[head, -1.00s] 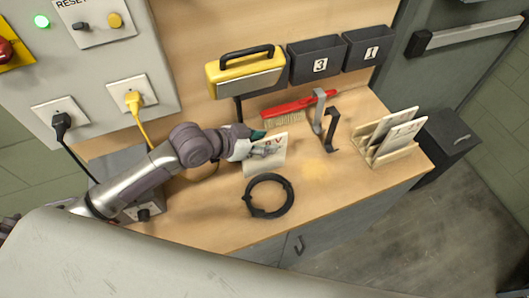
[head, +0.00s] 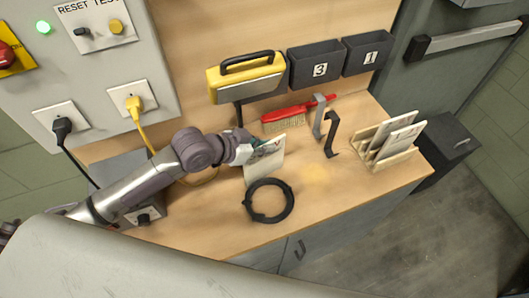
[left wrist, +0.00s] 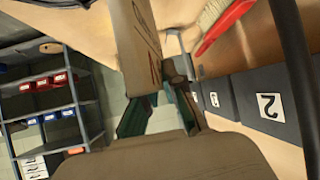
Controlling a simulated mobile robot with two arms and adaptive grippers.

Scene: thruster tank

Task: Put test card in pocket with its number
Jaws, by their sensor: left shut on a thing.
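My left gripper (head: 254,146) is shut on a white test card (head: 265,164) and holds it above the bench, behind the black cable coil. In the left wrist view the card (left wrist: 138,45) stands between the green-tipped fingers (left wrist: 158,108), with dark and red marks too oblique to read. Dark wall pockets labelled 3 (head: 317,66) and 1 (head: 367,53) show in the head view. The left wrist view shows a pocket whose label looks like 2 (left wrist: 268,106); in the head view the yellow case seems to hide it. My right gripper is not in view.
A yellow case (head: 246,80) sits left of pocket 3. A red brush (head: 290,116), grey and black hooks (head: 331,135), and a wooden rack (head: 397,157) holding two cards stand on the bench. The black cable coil (head: 269,201) lies in front.

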